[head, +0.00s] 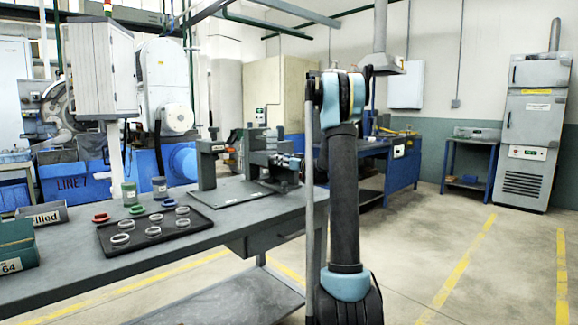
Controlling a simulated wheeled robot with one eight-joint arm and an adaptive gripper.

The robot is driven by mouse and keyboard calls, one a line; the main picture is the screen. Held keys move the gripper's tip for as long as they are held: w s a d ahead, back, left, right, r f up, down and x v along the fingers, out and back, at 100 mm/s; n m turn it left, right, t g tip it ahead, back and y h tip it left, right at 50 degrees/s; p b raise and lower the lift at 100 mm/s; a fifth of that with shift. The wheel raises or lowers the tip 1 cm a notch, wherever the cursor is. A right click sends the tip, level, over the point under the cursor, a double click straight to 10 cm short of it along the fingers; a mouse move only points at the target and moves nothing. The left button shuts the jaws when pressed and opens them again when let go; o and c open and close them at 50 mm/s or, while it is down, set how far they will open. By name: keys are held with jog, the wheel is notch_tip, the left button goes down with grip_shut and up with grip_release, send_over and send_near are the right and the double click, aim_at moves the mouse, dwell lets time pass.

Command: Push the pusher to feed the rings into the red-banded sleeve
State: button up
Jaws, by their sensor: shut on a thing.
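A dark bench fixture (253,150) stands on a dark plate on the grey workbench, with an upright post (206,163) at its left end. Its right end lies close beside my arm in the picture. The small parts there are too fine to tell apart, so I cannot pick out the pusher or the red-banded sleeve. Several pale rings (153,231) lie on a black tray (195,232) to the left of the fixture. My arm stands upright in front of the bench's right end, and I cannot make out my gripper, which seems hidden behind it.
Bins (42,214) stand at the bench's left end. A blue bench (385,165) and a grey cabinet (533,130) stand behind. The floor at right is clear.

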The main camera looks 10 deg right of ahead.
jog(key=v, duration=0.6)
jog(key=o, duration=1)
jog(key=shift+s+d, duration=0.1)
jog(key=shift+d, duration=0.05)
dwell(0.3)
jog(key=v, duration=0.5)
dwell(0.6)
jog(key=shift+s, duration=0.1)
dwell(0.6)
